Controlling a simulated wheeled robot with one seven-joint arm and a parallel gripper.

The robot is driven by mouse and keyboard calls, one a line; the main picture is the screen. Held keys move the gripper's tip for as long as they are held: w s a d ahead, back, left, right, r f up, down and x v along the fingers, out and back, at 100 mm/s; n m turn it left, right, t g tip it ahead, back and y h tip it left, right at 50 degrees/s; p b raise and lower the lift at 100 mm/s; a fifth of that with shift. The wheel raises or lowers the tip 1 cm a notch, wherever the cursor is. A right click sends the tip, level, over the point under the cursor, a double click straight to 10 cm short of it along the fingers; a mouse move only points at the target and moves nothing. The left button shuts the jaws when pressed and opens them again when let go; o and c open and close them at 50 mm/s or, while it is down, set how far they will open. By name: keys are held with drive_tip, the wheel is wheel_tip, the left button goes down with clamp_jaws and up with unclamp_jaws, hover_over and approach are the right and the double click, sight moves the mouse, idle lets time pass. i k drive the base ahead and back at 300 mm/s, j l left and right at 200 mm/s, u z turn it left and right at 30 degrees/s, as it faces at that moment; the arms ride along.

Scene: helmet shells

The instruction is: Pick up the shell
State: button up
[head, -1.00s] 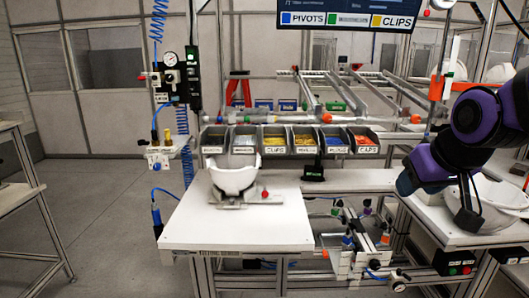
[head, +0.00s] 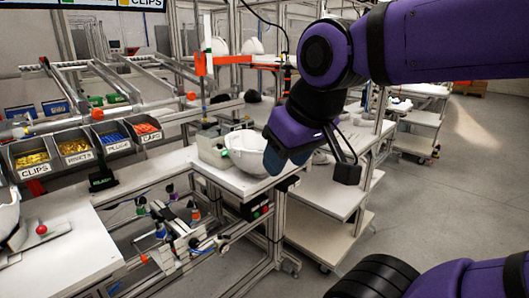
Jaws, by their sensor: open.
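A white helmet shell (head: 245,152) sits bowl-like on the bench at the picture's centre, its right side partly covered by my purple arm. Another white shell (head: 8,212) is cut off at the left edge, on a fixture with a red knob on the white worktable (head: 75,245).
Labelled bins (head: 75,150) of small parts stand behind the worktable at left. A grey box (head: 213,150) is beside the central shell. A shelved cart (head: 325,190) stands to its right. More white shells (head: 252,46) are farther back. The floor at right is open.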

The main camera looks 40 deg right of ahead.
sight(246, 148)
drive_tip(key=z, duration=0.7)
